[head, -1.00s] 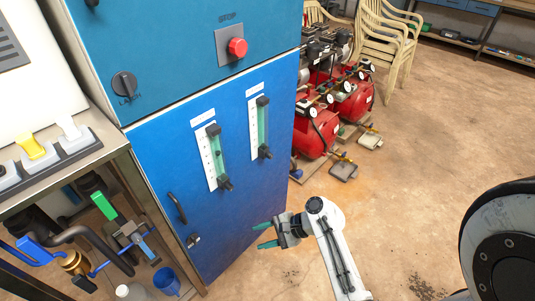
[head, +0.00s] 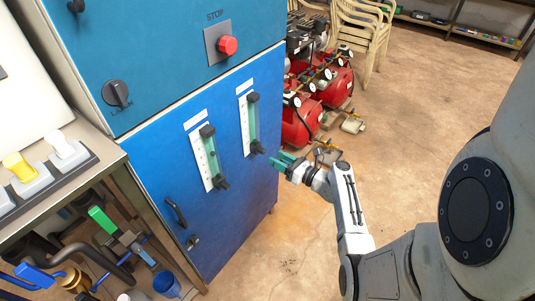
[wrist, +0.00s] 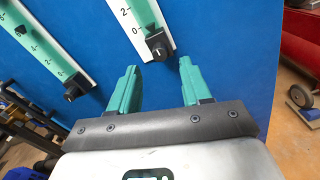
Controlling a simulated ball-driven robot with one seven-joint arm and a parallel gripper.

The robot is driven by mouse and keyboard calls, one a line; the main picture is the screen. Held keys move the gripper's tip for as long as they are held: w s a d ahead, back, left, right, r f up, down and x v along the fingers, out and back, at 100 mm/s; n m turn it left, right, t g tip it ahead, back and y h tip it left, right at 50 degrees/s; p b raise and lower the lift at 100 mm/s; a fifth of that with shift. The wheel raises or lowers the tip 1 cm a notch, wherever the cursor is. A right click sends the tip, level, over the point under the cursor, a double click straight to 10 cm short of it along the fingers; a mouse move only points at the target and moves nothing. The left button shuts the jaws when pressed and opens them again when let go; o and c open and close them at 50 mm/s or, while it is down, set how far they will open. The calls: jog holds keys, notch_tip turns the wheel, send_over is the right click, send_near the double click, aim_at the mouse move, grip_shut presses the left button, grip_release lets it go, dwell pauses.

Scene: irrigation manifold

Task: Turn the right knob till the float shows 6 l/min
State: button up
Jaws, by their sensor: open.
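The blue cabinet carries two flow meters, each with a white scale, a green tube and a black knob at its foot. The right meter's knob (head: 256,148) also shows in the wrist view (wrist: 158,46), just beyond my fingertips. The left meter's knob (head: 221,183) is at the left in the wrist view (wrist: 75,88). My gripper (head: 282,160) is open and empty, its green fingers pointing at the cabinet just right of and below the right knob. In the wrist view my gripper (wrist: 158,68) has its fingers either side of the knob's line, apart from it. The right float's reading is too small to tell.
A red stop button (head: 227,45) and a black rotary switch (head: 117,93) sit on the upper panel. Red compressors (head: 300,122) stand behind at the right. A door handle (head: 176,212) is low on the cabinet. The floor in front is clear.

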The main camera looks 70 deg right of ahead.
aim_at(264, 152)
jog(key=shift+x, duration=2.5)
jog(key=shift+c, duration=0.4)
grip_shut()
